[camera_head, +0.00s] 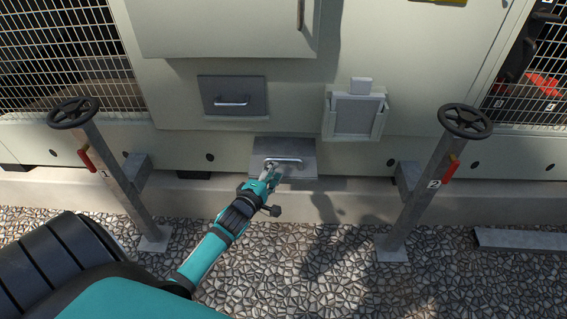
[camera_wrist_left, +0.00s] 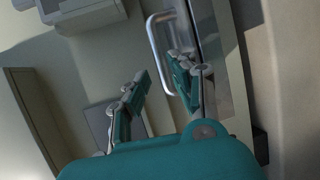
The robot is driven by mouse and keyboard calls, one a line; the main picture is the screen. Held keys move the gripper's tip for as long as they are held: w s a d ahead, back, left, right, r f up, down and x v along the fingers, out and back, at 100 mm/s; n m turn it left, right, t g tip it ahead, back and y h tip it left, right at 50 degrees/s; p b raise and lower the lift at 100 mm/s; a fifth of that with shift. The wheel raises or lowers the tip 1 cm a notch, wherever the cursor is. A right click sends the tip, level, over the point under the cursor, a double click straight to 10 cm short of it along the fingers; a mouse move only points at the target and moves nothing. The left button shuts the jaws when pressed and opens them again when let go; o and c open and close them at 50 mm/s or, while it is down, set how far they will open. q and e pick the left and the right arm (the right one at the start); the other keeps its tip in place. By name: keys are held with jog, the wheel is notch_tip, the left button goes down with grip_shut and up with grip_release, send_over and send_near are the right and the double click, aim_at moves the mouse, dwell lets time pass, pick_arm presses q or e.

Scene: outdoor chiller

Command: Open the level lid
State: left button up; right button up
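A grey metal lid (camera_head: 303,169) with a silver bar handle (camera_head: 284,161) sits low on the cream chiller housing, just above the ledge. It looks shut. My left gripper (camera_head: 270,175) is at the lid's front, at the left part of the handle. In the left wrist view the gripper (camera_wrist_left: 161,69) has its two fingers apart. The handle (camera_wrist_left: 156,48) runs by the fingertips, between the two fingers, close to the right finger. I cannot tell if they touch. My right gripper is in neither view.
A dark grey panel with its own handle (camera_head: 232,103) is above left. A grey document holder (camera_head: 354,114) is above right. Posts with black handwheels (camera_head: 73,112) (camera_head: 466,121) stand on both sides. Gravel (camera_head: 330,270) in front is mostly clear.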

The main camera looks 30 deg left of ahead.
aim_at(283, 160)
pick_arm(q)
jog(key=b+x, duration=0.1)
jog(key=x, duration=0.5)
jog(key=shift+w+f, duration=0.1)
jog(key=shift+w+a+b, duration=0.1)
jog(key=shift+w+b, duration=0.2)
jog(key=shift+w, duration=0.3)
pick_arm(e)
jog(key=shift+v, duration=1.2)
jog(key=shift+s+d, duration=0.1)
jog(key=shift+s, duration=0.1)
pick_arm(q)
grip_shut()
